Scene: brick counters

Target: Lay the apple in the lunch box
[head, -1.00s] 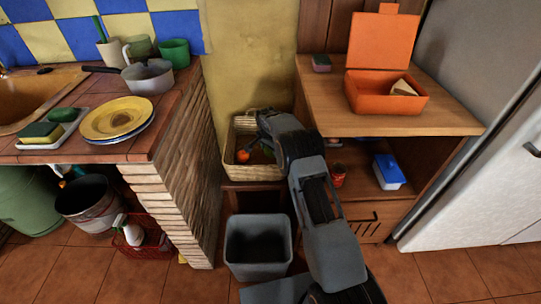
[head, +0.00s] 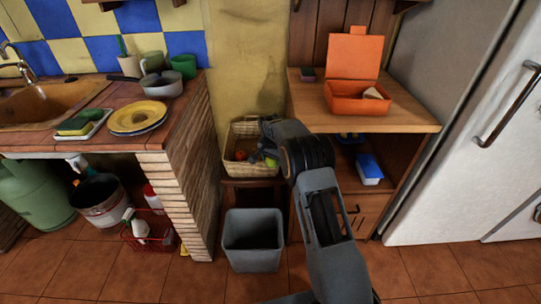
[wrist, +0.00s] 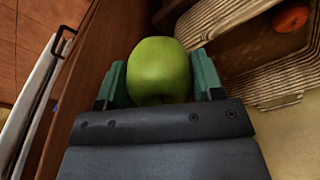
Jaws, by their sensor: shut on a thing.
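The green apple (wrist: 160,66) is held between the two fingers of my gripper (wrist: 160,82) in the wrist view. In the head view the apple (head: 271,162) shows as a small green patch by my gripper (head: 266,154), in front of the wicker basket's right part. The lunch box (head: 359,106) is orange and stands open on the wooden counter, its lid raised at the back. A pale wedge, perhaps a sandwich (head: 373,93), lies in its right part. The left part of the box looks empty. My gripper is left of the lunch box and lower.
The wicker basket (head: 232,168) on a low stool holds a red fruit (head: 241,155). The wooden counter (head: 412,118) has bare room around the box. A blue-lidded container (head: 369,168) sits on the shelf below. A grey bin (head: 252,240) stands on the floor.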

